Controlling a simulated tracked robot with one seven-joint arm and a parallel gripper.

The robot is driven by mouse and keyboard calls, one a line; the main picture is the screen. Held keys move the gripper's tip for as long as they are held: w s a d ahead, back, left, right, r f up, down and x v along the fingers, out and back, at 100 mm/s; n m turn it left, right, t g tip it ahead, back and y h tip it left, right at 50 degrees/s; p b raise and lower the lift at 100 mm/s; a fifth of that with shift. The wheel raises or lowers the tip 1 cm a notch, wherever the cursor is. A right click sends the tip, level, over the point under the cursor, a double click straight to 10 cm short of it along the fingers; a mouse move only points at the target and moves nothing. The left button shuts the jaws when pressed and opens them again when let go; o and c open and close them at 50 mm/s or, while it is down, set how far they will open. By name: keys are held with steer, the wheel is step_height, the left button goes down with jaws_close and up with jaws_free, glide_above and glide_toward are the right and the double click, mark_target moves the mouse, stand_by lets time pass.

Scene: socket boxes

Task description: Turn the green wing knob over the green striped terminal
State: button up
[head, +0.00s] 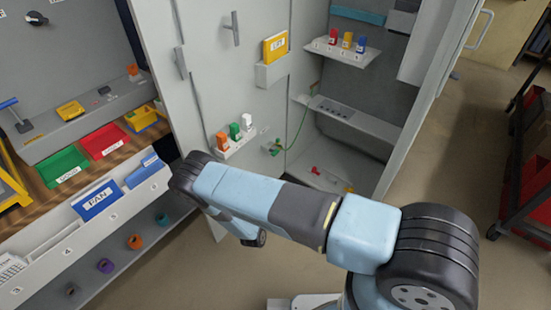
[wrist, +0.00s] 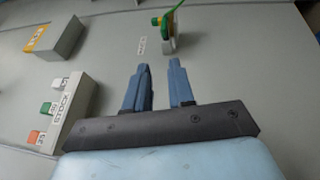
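In the wrist view the green part (wrist: 157,20) shows at the top, beside a pale block (wrist: 168,43) on the panel. The stripes of the terminal are too small to make out. My gripper (wrist: 163,65) is open and empty, its two blue fingers pointing towards the panel below the green part in the wrist view, apart from it. In the head view my arm hides the gripper.
A stock shelf (wrist: 74,115) with orange, green and white pieces juts out at the left of the wrist view. A yellow-fronted box holder (wrist: 55,38) is above it.

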steer(key=shift+s, duration=0.1)
steer(key=v, duration=1.3)
steer(key=shift+s, duration=0.3)
steer(key=shift+f, duration=0.1)
